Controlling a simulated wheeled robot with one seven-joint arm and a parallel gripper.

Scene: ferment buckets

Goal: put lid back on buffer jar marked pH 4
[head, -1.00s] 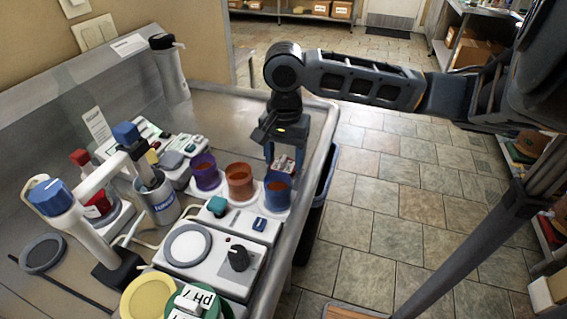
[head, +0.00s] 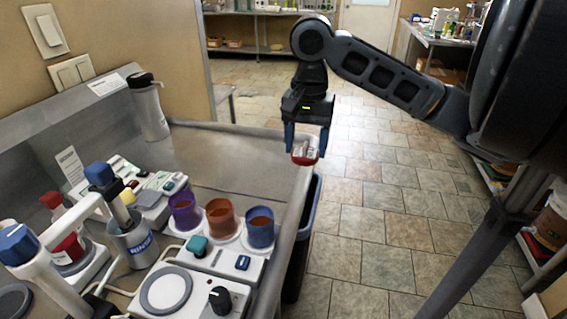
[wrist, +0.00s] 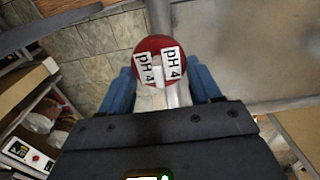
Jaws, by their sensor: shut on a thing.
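My gripper (head: 306,146) is shut on a red round lid (head: 304,157), held in the air by the bench's right edge, beyond the cups. In the wrist view the lid (wrist: 158,44) carries two white "pH 4" labels and sits between the blue fingertips (wrist: 163,92). A jar with red contents (head: 68,250) and a red top (head: 51,200) stand at the bench's left; I cannot read a pH 4 mark on either. No open jar marked pH 4 can be made out.
Purple (head: 185,212), orange (head: 221,218) and blue (head: 260,228) cups stand near the bench's right edge. The bench's back right (head: 220,150) is clear.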

